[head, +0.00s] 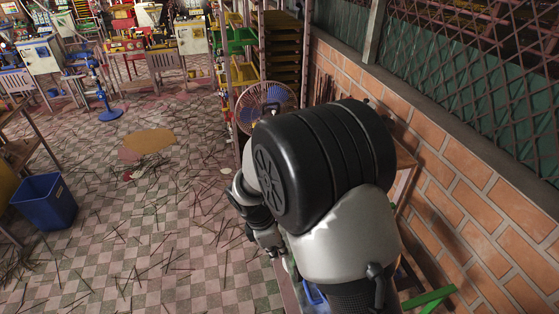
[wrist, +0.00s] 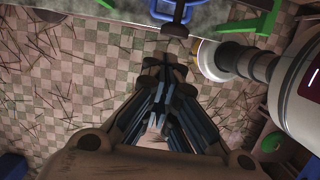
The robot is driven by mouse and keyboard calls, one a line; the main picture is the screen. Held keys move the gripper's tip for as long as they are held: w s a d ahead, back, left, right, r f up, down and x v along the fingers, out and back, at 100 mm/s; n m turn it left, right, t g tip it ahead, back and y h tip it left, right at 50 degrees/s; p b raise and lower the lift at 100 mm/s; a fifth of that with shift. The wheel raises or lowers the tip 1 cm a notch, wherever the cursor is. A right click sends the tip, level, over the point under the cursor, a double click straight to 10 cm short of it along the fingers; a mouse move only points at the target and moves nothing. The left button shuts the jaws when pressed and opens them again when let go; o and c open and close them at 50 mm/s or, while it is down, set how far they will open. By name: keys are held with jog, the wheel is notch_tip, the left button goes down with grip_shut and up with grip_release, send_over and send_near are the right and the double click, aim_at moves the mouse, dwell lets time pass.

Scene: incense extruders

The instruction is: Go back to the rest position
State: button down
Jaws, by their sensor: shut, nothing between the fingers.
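My gripper (wrist: 164,66) is seen from behind in the wrist view, pointing toward the top of the picture. Its dark fingers are together, with nothing between them. The checkered floor (wrist: 60,75) lies beneath it. In the head view my arm's bulky black and white links fill the middle right and hide most of what is behind them; the fingertips cannot be made out there.
A fan (head: 267,104) stands just beyond my arm, beside shelving with yellow trays. A brick wall (head: 470,190) runs along the right. A blue bin (head: 45,203) stands at left. The floor between is open but littered with thin sticks. A green piece (wrist: 250,22) shows in the wrist view.

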jog(key=s+d+r+m+t+y+b, duration=0.1)
jog(key=s+d+r+m+y+b, duration=0.1)
jog(key=s+d+r+m+b, duration=0.65)
jog(key=s+d+m+t+b, duration=0.1)
jog(key=s+d+m+b, duration=0.2)
jog(key=s+m, duration=0.3)
jog(key=s+d+f+m+t+b, duration=0.1)
jog(key=s+d+m+t+b, duration=0.1)
jog(key=s+m+b, duration=0.3)
jog(key=shift+s+d+f+m+y, duration=0.15)
jog(key=shift+s+d+m+y, duration=0.35)
jog(key=shift+s+d, duration=0.4)
jog(key=shift+s+a, duration=0.1)
jog(key=shift+a, duration=0.05)
